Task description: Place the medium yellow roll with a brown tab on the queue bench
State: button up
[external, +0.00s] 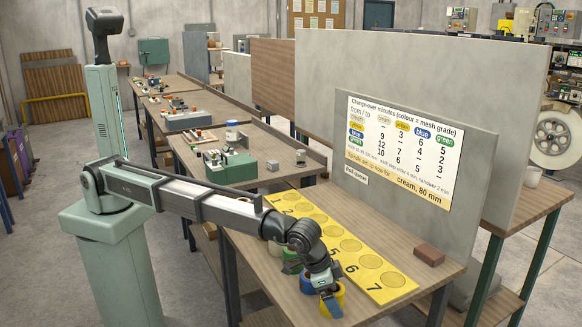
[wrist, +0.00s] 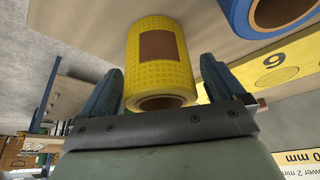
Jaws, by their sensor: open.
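A yellow roll (wrist: 158,62) with a brown tab (wrist: 158,45) lies between my gripper's two fingers in the wrist view. In the external view this roll (external: 338,298) is at the bench's near edge, partly covered by my gripper (external: 328,296). My gripper (wrist: 161,70) is open, with one blue-grey finger on each side of the roll. Whether the fingers touch it is hard to tell. The wooden bench (external: 262,292) carries a yellow strip (external: 392,281) of numbered round places, 1 to 7. The places that I can see on the strip look empty.
A blue roll (wrist: 268,14) stands close beside the yellow one, with a green roll (external: 290,262) behind it. A brown block (external: 429,255) lies on the bench's right part. A grey upright panel (external: 395,115) with a change-over chart (external: 400,150) stands along the far side.

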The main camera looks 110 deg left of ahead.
jog(key=v, duration=1.2)
